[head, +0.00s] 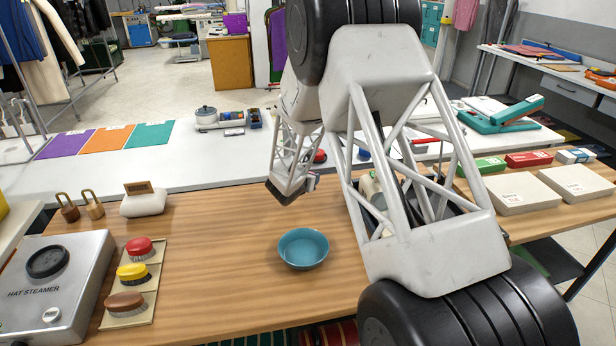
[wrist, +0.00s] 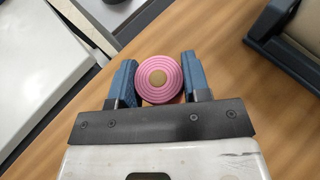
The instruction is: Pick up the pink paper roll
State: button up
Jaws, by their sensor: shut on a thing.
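The pink paper roll (wrist: 159,77) shows end-on in the wrist view, with pink rings around a brown core. My gripper (wrist: 160,82) is shut on it, with one blue finger on each side of the roll. Wooden tabletop shows around it in the wrist view. I cannot tell whether the roll touches the table.
A teal bowl (head: 303,248) stands on the wooden table left of my arm. A hat steamer (head: 55,290) and a board with several brushes (head: 133,277) are at the left. White boxes (head: 522,192) lie at the right. A dark-framed object (wrist: 290,40) is near the gripper.

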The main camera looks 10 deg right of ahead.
jog(key=s, duration=0.8)
jog(key=s+r, duration=0.1)
jog(key=s, duration=0.3)
jog(key=shift+s+a, duration=0.3)
jog(key=shift+s, duration=0.05)
jog(key=shift+r, duration=0.15)
